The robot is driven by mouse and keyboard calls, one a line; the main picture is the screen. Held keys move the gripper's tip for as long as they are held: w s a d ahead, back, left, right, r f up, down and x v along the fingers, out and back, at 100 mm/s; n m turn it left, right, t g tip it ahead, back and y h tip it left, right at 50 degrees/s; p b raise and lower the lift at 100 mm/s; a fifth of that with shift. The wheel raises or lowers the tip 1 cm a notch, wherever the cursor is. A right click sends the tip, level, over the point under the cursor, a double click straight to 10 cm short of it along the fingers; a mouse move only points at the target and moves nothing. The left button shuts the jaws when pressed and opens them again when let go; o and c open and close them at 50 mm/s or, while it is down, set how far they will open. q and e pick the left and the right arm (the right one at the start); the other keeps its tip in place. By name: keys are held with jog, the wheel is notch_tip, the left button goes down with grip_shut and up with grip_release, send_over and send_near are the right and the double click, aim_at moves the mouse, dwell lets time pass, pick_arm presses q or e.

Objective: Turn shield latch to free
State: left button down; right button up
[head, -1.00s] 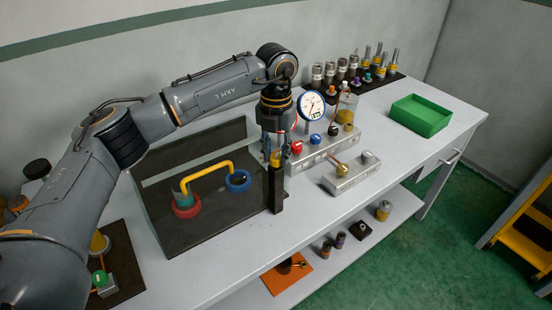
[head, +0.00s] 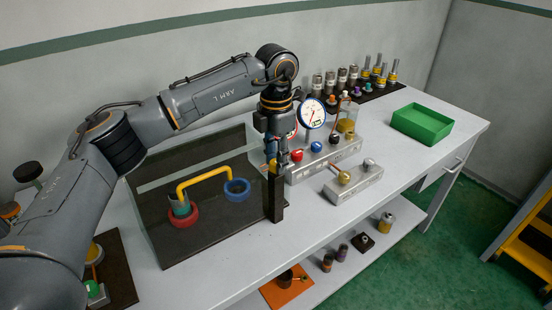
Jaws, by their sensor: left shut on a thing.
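The shield latch is a small yellow piece (head: 272,167) on top of a dark upright post (head: 276,200) at the right end of the clear shield (head: 215,165). My left gripper (head: 276,164) points down over the post and is shut on the latch. Its fingers hide most of the latch, so its exact angle cannot be told. Behind the shield, a yellow bent pipe (head: 205,175) spans a red ring (head: 183,218) and a blue ring (head: 237,190) on a dark board. My right gripper is out of view.
Right of the post are a grey block with coloured knobs and a round gauge (head: 312,113), and a smaller grey block (head: 353,186). A green tray (head: 421,124) stands at the far right. A rack of several fittings stands by the wall.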

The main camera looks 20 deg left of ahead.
pick_arm(q)
jog(key=shift+r, duration=0.1)
dwell(0.3)
jog(key=c, duration=1)
grip_release()
notch_tip(320, 180, up, 12)
jog(key=shift+f, duration=0.1)
